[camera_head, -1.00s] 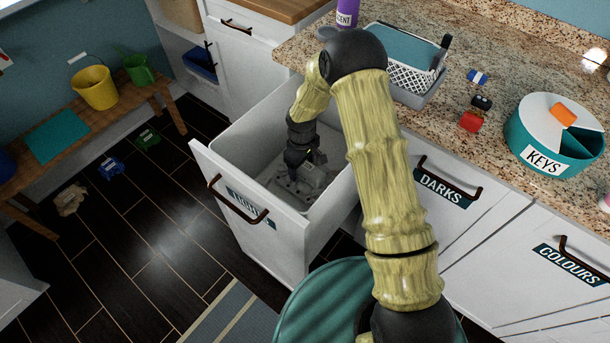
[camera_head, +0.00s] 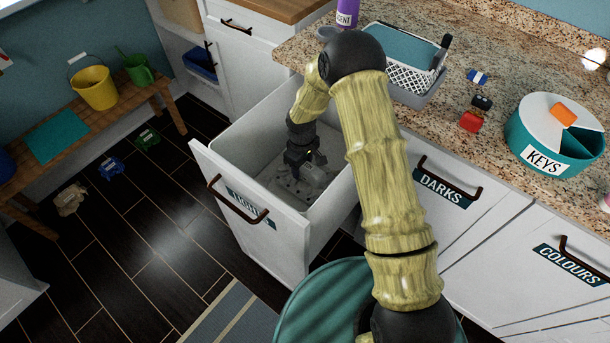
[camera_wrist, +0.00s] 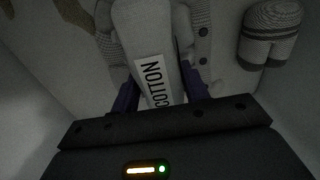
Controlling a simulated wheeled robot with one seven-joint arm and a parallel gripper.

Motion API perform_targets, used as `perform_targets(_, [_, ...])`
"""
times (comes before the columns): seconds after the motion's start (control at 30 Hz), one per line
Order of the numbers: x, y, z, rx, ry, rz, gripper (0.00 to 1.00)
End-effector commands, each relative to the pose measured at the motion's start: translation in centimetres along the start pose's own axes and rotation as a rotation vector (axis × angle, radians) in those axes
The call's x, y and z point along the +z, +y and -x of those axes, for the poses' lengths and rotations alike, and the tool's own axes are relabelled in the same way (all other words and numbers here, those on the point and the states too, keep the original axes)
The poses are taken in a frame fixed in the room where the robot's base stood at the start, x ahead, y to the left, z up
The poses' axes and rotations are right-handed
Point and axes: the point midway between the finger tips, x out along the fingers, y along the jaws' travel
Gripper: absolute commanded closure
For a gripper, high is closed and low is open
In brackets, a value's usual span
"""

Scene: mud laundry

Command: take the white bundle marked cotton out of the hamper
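The white bundle (camera_wrist: 148,40) marked COTTON lies in the bottom of the open hamper drawer (camera_head: 248,130). In the wrist view its label faces the camera and the bundle runs between my two dark purple fingers. My gripper (camera_head: 300,160) is down inside the hamper; it also shows in the wrist view (camera_wrist: 160,98). The fingers flank the bundle closely, one on each side. I cannot tell whether they press on it. In the head view the bundle is hard to make out in the shadow beneath my gripper.
Another striped grey bundle (camera_wrist: 270,32) lies to the right in the wrist view, and a buttoned light cloth (camera_wrist: 203,45) lies beside the white bundle. The hamper walls stand close around my arm. The granite counter (camera_head: 440,120) holds a basket (camera_head: 410,80) and a round KEYS box (camera_head: 540,155).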

Motion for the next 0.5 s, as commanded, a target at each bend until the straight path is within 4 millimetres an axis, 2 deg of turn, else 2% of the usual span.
perform_targets(0.03, [0.0,0.0,0.0,0.000,0.000,0.000,0.80])
perform_targets(0.1, [0.0,0.0,0.0,0.000,0.000,0.000,0.94])
perform_targets(0.13, [0.0,0.0,0.0,0.001,0.001,0.000,0.97])
perform_targets(0.37, [0.0,0.0,0.2,0.001,0.001,0.000,0.97])
perform_targets(0.5, [0.0,0.1,1.2,0.001,0.002,-0.001,0.97])
